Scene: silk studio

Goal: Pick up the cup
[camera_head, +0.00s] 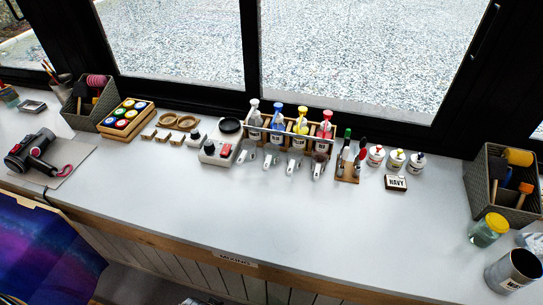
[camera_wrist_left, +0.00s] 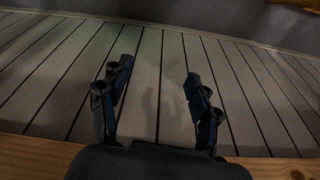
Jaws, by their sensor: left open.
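A dark cylindrical cup (camera_head: 513,270) with a white label stands at the right end of the white counter (camera_head: 300,215) in the head view. A smaller cup (camera_head: 62,86) holding brushes stands at the far left. I cannot tell which one the task means. My left gripper (camera_wrist_left: 158,77) is open and empty in the left wrist view, facing grey wooden planks with no cup in sight. Neither gripper shows in the head view.
A glass jar with a yellow lid (camera_head: 489,230) stands close to the dark cup. A grey basket of tools (camera_head: 482,185) is behind them. A rack of spray bottles (camera_head: 290,128) stands mid-counter by the window. The counter's front middle is clear.

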